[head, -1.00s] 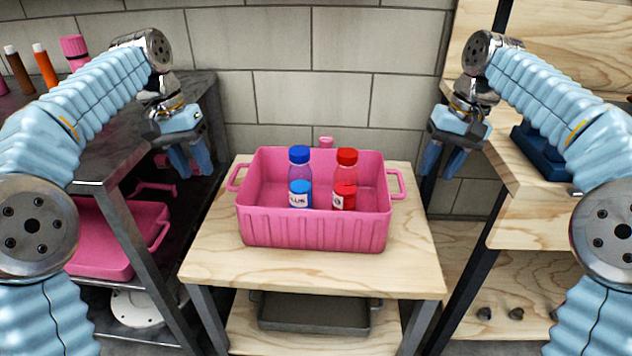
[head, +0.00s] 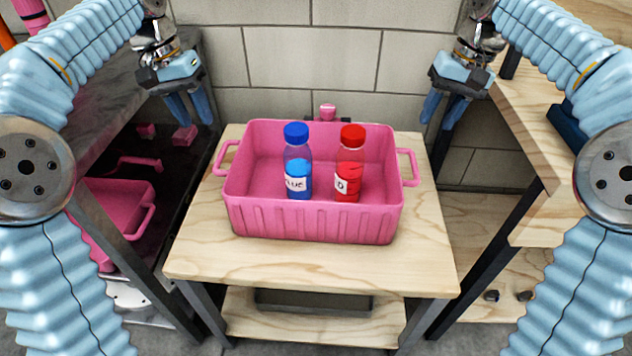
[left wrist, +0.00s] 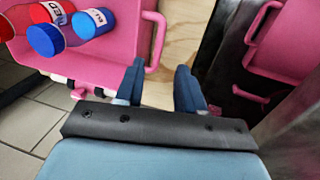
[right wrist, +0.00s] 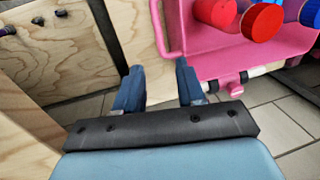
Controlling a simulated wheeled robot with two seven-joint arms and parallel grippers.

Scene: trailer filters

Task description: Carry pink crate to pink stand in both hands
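The pink crate (head: 312,222) stands on the light wooden top of a small table, with a blue-capped bottle (head: 297,165) and a red-capped bottle (head: 349,165) upright inside. It has a loop handle at each end. My left gripper (head: 190,120) is open and empty, above and behind the crate's left handle (head: 226,158); in the left wrist view that handle (left wrist: 156,42) lies just beyond the fingers. My right gripper (head: 441,122) is open and empty, above and behind the right handle (head: 410,167). Neither gripper touches the crate. I cannot tell which thing is the pink stand.
A dark metal shelf unit (head: 140,120) stands close on the left, with another pink crate (head: 118,205) on a lower shelf. A wooden shelf unit (head: 545,175) stands on the right. A tiled wall (head: 310,75) closes off the back. The table front (head: 310,262) is bare.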

